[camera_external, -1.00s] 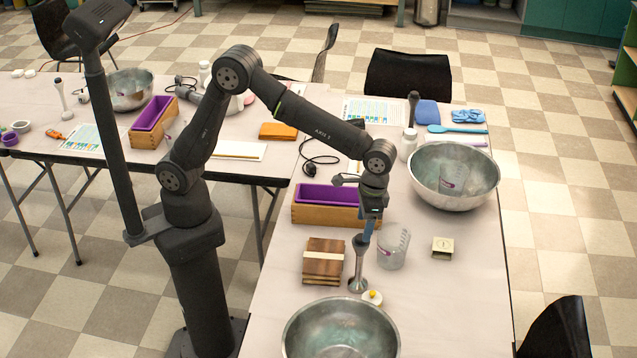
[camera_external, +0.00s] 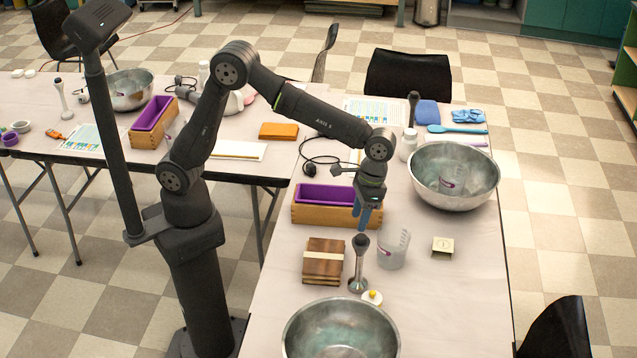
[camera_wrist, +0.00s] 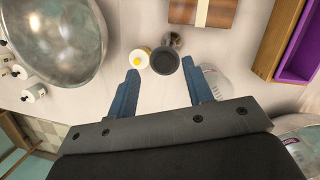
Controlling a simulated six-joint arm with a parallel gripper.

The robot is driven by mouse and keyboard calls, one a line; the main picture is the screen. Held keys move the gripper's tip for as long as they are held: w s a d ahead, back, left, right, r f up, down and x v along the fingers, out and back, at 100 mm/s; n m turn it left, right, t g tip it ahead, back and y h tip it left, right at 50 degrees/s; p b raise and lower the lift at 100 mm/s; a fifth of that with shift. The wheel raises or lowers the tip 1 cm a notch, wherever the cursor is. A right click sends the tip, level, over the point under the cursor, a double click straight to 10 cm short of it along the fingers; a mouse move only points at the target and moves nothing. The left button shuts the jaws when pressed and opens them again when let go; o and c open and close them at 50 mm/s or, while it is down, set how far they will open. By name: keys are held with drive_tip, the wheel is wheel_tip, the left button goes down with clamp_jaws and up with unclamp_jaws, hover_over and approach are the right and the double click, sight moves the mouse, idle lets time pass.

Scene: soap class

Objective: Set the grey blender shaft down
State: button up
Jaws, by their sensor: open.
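The grey blender shaft (camera_external: 358,264) stands upright on the table, its flared end down, between the wooden block and the clear measuring cup. My gripper (camera_external: 365,216) is open and empty just above the shaft's top, with a small gap between them. In the wrist view the shaft's dark round top (camera_wrist: 165,61) lies ahead of and between the two spread blue fingers (camera_wrist: 160,88). Its metal foot shows partly behind the top.
Close around the shaft are the striped wooden block (camera_external: 323,261), the measuring cup (camera_external: 394,249) and a small white-and-yellow item (camera_external: 372,297). A metal bowl (camera_external: 341,330) stands in front, a purple-lined wooden box (camera_external: 323,206) behind. Table at the right front is clear.

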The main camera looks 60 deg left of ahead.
drive_tip(key=s+a+f+n+g+h, duration=0.2)
drive_tip(key=a+f+n+g, duration=0.1)
drive_tip(key=f, duration=0.1)
drive_tip(key=n+t+h, duration=0.6)
drive_tip(key=n+h, duration=0.6)
drive_tip(key=n, duration=0.8)
approach(360, 258)
drive_tip(key=shift+w+a+f+x, duration=0.1)
drive_tip(key=shift+f+x, duration=0.15)
drive_tip(key=shift+x, duration=1.35)
drive_tip(key=shift+w+a+f+x, duration=0.15)
drive_tip(key=shift+f+x, duration=0.1)
drive_tip(key=shift+x, duration=1.35)
drive_tip(key=shift+w+a+f+x, duration=0.1)
drive_tip(key=shift+f+x, duration=0.1)
drive_tip(key=shift+x, duration=1.4)
drive_tip(key=shift+d, duration=0.1)
drive_tip(key=shift+c, duration=0.2)
clamp_jaws()
